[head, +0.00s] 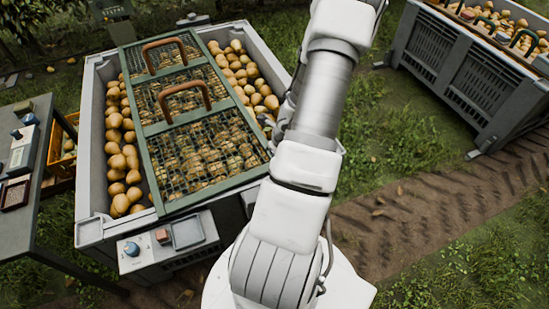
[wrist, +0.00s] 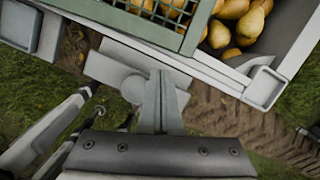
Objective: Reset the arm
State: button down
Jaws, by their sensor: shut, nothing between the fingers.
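My arm rises through the middle of the head view, and its end runs out of the top of that picture. My gripper (wrist: 160,95) shows in the wrist view with its fingers together and nothing between them. It is above the near edge of the grey pear bin (wrist: 262,88), apart from the pears as far as I can see. The bin also shows in the head view (head: 91,180), full of pears (head: 113,135). A green mesh lid (head: 140,92) with two brown handles lies across the bin's top.
A side shelf (head: 172,248) on the bin's near side holds a blue knob, a small block and a grey tray. A dark table (head: 60,225) with devices stands at left. A second bin (head: 455,80) stands at upper right. Grass and a dirt track at right are clear.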

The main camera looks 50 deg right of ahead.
jog(key=shift+r, duration=0.25)
jog(key=w+a+r+n+t+y+b, duration=0.1)
jog(key=w+a+r+n+b, duration=0.1)
jog(key=w+a+r+n, duration=0.75)
jog(key=w+a+r+n+t+y+b, duration=0.15)
jog(key=w+a+r+n+b, duration=0.35)
jog(key=r+n, duration=0.55)
jog(key=s+a+r+n+h+p, duration=0.1)
jog(key=s+a+r+n+p, duration=0.4)
jog(key=s+a+r+n, duration=0.3)
jog(key=s+a+r+n+h+p, duration=0.1)
jog(key=s+a+r+n+p, duration=0.5)
jog(key=r, duration=0.8)
jog(key=s+a+n, duration=0.2)
jog(key=a+n, duration=0.2)
jog(key=shift+a+r, duration=0.3)
jog(key=shift+r, duration=0.05)
